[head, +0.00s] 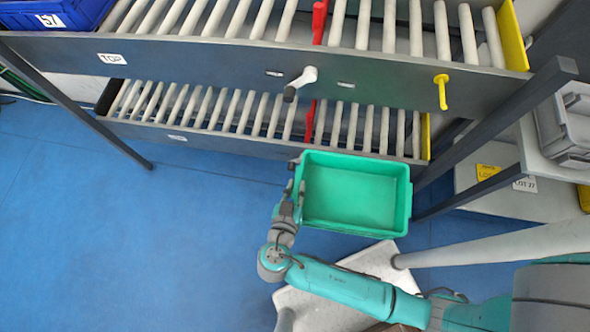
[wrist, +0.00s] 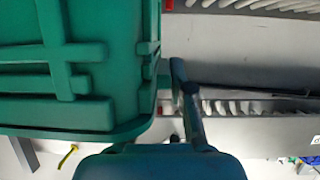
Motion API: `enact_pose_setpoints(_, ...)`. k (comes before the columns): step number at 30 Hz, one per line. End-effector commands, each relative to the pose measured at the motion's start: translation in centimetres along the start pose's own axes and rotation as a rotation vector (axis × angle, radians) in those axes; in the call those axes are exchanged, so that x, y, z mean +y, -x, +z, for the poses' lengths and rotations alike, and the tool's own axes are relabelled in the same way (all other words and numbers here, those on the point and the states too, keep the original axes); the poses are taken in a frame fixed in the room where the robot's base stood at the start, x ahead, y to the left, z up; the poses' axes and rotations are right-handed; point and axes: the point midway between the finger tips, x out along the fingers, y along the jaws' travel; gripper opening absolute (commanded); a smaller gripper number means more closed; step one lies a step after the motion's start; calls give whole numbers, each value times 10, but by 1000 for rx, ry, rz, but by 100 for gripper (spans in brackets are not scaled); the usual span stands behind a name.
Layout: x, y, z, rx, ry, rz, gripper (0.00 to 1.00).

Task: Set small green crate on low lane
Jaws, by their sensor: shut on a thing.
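The small green crate (head: 350,192) is empty and roughly level in the head view, held in front of the low lane's right end. In the wrist view the crate's ribbed outer wall (wrist: 60,70) fills the left side. My gripper (head: 296,187) is shut on the crate's left edge; the exact finger contact is partly hidden. In the wrist view the gripper (wrist: 170,100) shows beside the crate's wall. The low lane (head: 240,108) is a roller track under the top lane. The crate overlaps its front rail in the picture; I cannot tell whether they touch.
The top lane (head: 200,48) runs above, with a blue crate (head: 50,14) at its left end. A red divider (head: 318,22), a lever (head: 300,83) and a yellow peg (head: 441,92) are there. A dark slanted post (head: 500,120) stands right of the crate. The low lane's visible rollers are clear.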

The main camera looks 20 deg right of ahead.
Motion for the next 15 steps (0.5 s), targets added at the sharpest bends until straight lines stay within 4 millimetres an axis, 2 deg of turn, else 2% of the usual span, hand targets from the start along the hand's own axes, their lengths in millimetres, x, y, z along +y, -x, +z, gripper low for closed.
enact_pose_setpoints(8, 0, -8, -4, 1, 0, 2, 0)
enact_pose_setpoints(15, 0, -26, -10, 1, 0, 3, 0)
